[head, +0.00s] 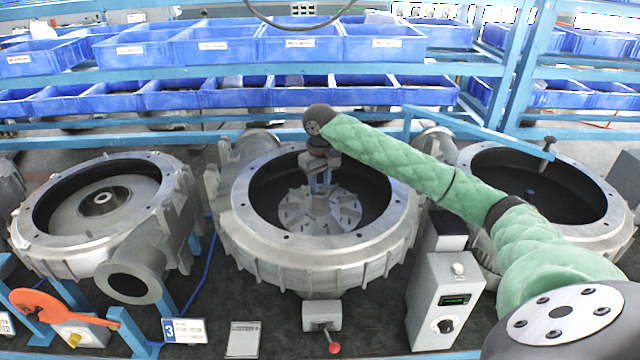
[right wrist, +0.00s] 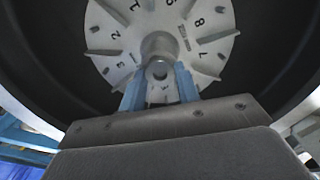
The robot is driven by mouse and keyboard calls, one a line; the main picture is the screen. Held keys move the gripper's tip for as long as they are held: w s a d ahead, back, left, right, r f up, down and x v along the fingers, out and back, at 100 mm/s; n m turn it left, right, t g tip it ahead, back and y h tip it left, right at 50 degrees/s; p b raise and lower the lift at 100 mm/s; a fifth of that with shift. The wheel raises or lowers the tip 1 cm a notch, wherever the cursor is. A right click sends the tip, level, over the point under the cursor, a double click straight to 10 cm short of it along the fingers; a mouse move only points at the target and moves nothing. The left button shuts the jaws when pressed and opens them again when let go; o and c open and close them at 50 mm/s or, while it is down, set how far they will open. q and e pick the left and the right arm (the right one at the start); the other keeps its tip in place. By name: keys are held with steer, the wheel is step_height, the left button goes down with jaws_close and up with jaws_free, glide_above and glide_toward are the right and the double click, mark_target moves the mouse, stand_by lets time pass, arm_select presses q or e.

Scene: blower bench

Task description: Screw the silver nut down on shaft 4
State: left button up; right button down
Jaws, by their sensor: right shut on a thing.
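My right gripper (head: 319,190) reaches down into the open middle blower housing (head: 250,225), over the centre of a grey finned impeller disc (head: 300,217). In the right wrist view its blue fingers (right wrist: 160,88) stand either side of a small round silver piece at the hub, which looks like the silver nut (right wrist: 158,70). The gripper is shut on it. The impeller disc (right wrist: 125,55) shows numbers and fins around the hub. The shaft's threads and the nut's seating are hidden or too small to tell. My left gripper is not in view.
Open housings stand to the left (head: 65,252) and right (head: 590,230). A grey control box (head: 452,300) with a green display stands right of the middle housing. An orange tool (head: 50,305) lies front left by a sign marked 3 (head: 184,331). Blue bins (head: 215,47) fill racks behind.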

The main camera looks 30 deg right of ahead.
steer(key=m, duration=0.7)
steer(key=shift+m, duration=0.3)
steer(key=m, duration=0.6)
steer(key=shift+a, duration=0.1)
steer(key=m, duration=1.1)
steer(key=c, duration=1.3)
jaws_free()
steer(key=shift+c, duration=0.2)
